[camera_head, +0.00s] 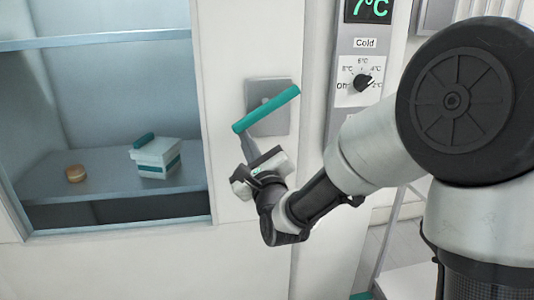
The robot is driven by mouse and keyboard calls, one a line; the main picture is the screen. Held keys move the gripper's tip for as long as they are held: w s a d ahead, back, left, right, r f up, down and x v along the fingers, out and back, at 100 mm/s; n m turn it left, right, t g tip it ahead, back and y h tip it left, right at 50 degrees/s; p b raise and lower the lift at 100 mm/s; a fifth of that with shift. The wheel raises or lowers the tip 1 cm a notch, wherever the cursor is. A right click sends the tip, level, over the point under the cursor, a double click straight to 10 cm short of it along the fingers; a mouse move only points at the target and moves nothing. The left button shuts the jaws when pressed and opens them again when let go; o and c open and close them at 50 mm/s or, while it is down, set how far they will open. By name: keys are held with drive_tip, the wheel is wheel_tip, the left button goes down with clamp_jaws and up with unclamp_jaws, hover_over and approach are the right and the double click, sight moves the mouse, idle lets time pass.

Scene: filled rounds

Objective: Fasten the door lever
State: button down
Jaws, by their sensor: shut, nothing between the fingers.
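The door lever (266,109) is a teal bar on a grey square plate (270,122) on the white door. The bar is slanted, its right end higher than its left end. My gripper (247,142) is just below the lever, its shut fingers pointing up toward the bar's lower left part. Nothing shows between the fingers. I cannot tell whether the fingertips touch the lever, as the bar covers that spot.
The door (235,60) has a window showing a shelf (100,185) with a white and teal box (156,157) and a small round tan item (76,173). Right of the door, a control panel carries a temperature display (368,10) and a black knob (362,83).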

sight(233, 125)
drive_tip(key=shift+s+a+r+m+b, duration=0.15)
drive_tip(key=shift+a+r+m+b, duration=0.2)
drive_tip(key=shift+a+r, duration=0.2)
drive_tip(key=shift+s+a+r+m+b, duration=0.15)
drive_tip(key=shift+a+r+m+b, duration=0.2)
drive_tip(key=shift+a+r, duration=0.2)
drive_tip(key=shift+s+a+r+b, duration=0.1)
drive_tip(key=shift+a+r+b, duration=0.1)
drive_tip(key=shift+r, duration=0.4)
drive_tip(key=shift+a+r+b, duration=0.2)
drive_tip(key=shift+r, duration=0.35)
drive_tip(key=shift+r, duration=0.25)
drive_tip(key=shift+a+f, duration=0.1)
